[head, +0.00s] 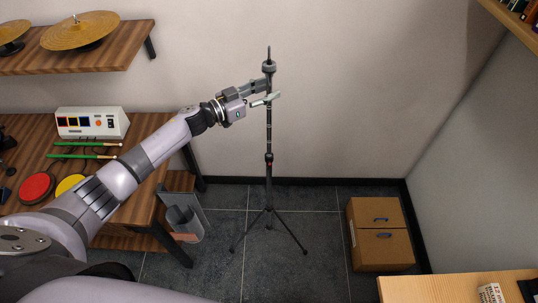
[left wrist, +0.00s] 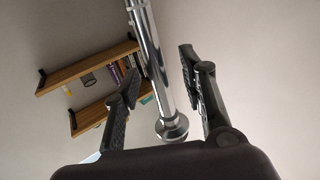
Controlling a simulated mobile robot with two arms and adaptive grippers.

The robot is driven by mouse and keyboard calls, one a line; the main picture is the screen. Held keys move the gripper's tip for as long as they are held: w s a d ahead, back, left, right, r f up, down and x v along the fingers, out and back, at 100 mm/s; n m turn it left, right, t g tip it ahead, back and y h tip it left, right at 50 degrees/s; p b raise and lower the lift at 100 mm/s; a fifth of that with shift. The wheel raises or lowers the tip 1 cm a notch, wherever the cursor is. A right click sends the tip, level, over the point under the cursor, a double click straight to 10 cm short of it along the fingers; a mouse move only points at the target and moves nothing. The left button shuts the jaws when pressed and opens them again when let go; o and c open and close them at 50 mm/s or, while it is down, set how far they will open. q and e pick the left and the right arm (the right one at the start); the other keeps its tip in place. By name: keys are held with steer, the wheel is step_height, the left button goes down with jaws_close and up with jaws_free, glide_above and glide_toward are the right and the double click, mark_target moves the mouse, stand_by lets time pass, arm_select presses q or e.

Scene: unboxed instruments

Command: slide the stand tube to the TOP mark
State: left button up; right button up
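The stand (head: 269,185) is a thin upright pole on a splayed tripod in front of the wall. Its dark upper tube (head: 268,135) carries light bands and rises from a clamp with a small red spot. I cannot read a TOP mark. My left gripper (head: 264,93) is at the upper part of the stand, just below its top fitting. In the left wrist view the chrome tube (left wrist: 150,50) passes between the two open fingers of this gripper (left wrist: 158,75), with gaps visible on both sides. A flared chrome collar (left wrist: 172,127) sits near the palm. My right gripper is not in view.
A wooden table (head: 150,180) with a white control box (head: 92,122) and coloured pads stands at left, under a cymbal shelf (head: 70,62). A cardboard box (head: 381,234) is on the floor at right. A wooden surface (head: 440,287) fills the lower right corner.

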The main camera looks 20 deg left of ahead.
arm_select(q)
steer(key=shift+f, duration=0.1)
steer(key=p+v, duration=0.3)
steer(key=v, duration=0.7)
stand_by(0.5)
stand_by(0.3)
